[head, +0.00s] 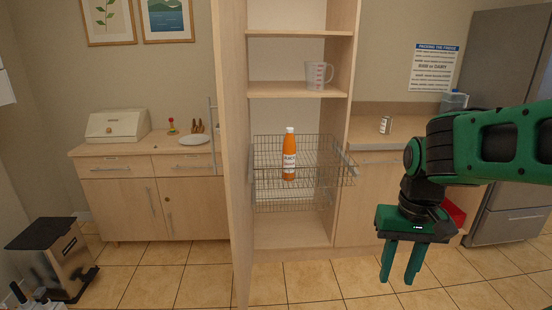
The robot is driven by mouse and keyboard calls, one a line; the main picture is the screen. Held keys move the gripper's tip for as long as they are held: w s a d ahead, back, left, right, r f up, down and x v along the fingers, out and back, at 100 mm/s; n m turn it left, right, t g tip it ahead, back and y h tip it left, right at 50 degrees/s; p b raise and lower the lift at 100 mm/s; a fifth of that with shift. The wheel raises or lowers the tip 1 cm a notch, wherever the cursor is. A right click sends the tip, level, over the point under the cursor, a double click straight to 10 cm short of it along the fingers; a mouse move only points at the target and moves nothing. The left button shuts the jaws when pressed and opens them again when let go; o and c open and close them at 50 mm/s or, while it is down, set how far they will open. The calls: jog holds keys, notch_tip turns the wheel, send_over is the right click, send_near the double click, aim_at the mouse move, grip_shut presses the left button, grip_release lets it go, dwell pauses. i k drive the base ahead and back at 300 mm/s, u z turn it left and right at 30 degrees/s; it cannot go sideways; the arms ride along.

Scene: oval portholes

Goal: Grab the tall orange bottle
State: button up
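The tall orange bottle (289,158) has a white cap and a label. It stands upright in a wire pull-out basket (266,184) inside the open tall wooden cabinet (337,205). My gripper (399,281) hangs at the right, green, with its two fingers pointing down and a gap between them. It is open and empty. It is to the right of the basket and lower in the picture, apart from the bottle.
The open cabinet door (235,155) stands just left of the basket. A measuring cup (318,75) sits on the shelf above. A counter with a small can (385,125) is at the right, by a fridge (500,90). A bin (53,257) stands at the left. The tiled floor in front is clear.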

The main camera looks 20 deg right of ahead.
aim_at(289, 147)
jog(key=z, duration=0.05)
jog(key=i, duration=1.3)
